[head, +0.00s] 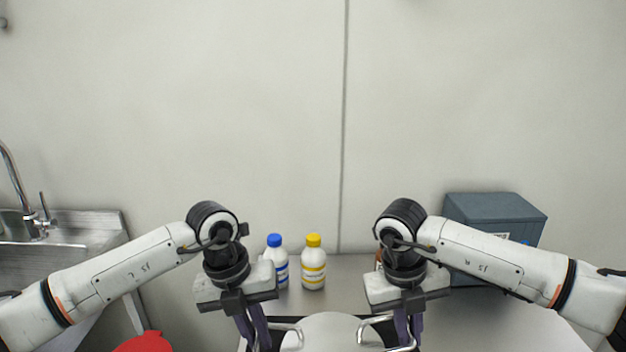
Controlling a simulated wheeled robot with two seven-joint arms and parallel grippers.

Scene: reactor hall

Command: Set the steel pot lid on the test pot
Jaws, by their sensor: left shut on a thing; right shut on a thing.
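A pale round disc, which looks like the steel pot lid (332,333), shows at the bottom middle of the head view, cut off by the lower edge. Bent metal bar handles show at its left and right sides. My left gripper (255,334) points down and is shut at the left handle. My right gripper (407,332) points down and is shut at the right handle. The fingertips are partly cut off by the frame. I cannot make out the test pot; it is hidden or out of frame.
A blue-capped bottle (281,270) and a yellow-capped bottle (313,268) stand behind the lid on the steel counter (347,273). A grey-blue box (492,215) stands at the back right. A sink (70,240) is at left, with a red object (145,343) at lower left.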

